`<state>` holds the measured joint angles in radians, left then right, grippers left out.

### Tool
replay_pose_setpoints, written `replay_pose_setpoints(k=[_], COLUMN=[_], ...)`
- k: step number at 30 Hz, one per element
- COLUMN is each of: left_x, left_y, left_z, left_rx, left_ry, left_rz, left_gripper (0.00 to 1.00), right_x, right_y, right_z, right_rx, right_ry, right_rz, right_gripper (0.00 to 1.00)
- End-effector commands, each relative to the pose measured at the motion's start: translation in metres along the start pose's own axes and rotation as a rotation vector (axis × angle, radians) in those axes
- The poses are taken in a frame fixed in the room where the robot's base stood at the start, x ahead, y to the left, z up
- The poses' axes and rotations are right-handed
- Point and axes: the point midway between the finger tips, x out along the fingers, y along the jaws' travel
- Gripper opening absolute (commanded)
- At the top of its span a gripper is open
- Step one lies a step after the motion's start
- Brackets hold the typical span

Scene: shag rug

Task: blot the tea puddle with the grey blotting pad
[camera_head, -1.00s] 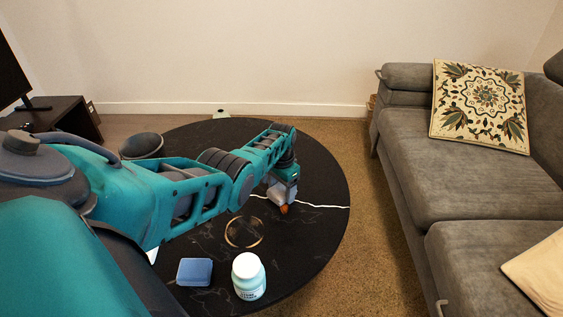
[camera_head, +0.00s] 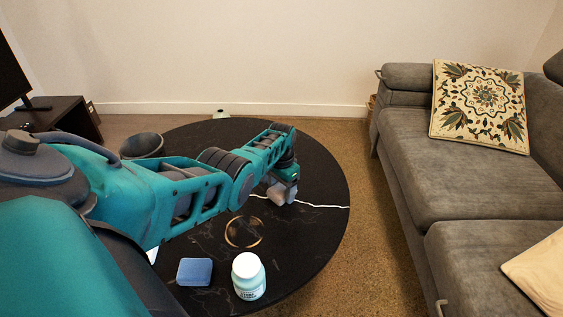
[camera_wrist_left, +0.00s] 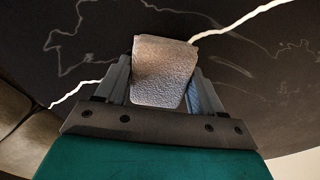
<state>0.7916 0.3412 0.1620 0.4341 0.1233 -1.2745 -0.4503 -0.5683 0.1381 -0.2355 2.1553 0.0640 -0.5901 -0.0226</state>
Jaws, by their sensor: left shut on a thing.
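The grey blotting pad (camera_head: 280,196) is held in my left gripper (camera_head: 283,186), low over the right part of the black round table (camera_head: 318,240). In the left wrist view, the pad (camera_wrist_left: 163,72) sits between the two fingers of my left gripper (camera_wrist_left: 163,88), which is shut on it. I cannot tell whether the pad touches the table. A dark round patch with an amber rim (camera_head: 244,232), which looks like the tea puddle, lies on the table nearer to me, left of the pad and apart from it. My right gripper is not in view.
A blue box (camera_head: 195,271) and a white lidded jar (camera_head: 248,277) stand at the table's near side. A dark bowl (camera_head: 141,145) is at the back left, partly behind my arm. A grey sofa (camera_head: 450,180) stands to the right. The table's right part is clear.

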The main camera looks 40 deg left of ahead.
Motion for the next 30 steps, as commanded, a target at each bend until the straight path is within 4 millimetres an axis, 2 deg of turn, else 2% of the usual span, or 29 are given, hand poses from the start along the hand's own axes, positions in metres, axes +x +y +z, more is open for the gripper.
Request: replay_pose_setpoints(k=[6,14,22,30], left_x=[-0.021,-0.042,-0.064,-0.07], left_y=[0.001,0.0,0.0,0.0], left_z=[0.001,0.001,0.001,0.001], left_rx=[0.001,0.0,0.0,0.0], left_ry=[-0.004,-0.002,-0.002,-0.002], left_rz=[0.001,0.0,0.0,0.001], left_gripper=[0.43,0.43,0.43,0.43], right_x=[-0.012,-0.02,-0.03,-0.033], right_y=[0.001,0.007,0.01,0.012], right_z=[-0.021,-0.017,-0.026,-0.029], right_rx=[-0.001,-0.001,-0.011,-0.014], right_ry=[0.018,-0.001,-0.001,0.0], right_rz=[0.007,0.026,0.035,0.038], right_gripper=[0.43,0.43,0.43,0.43])
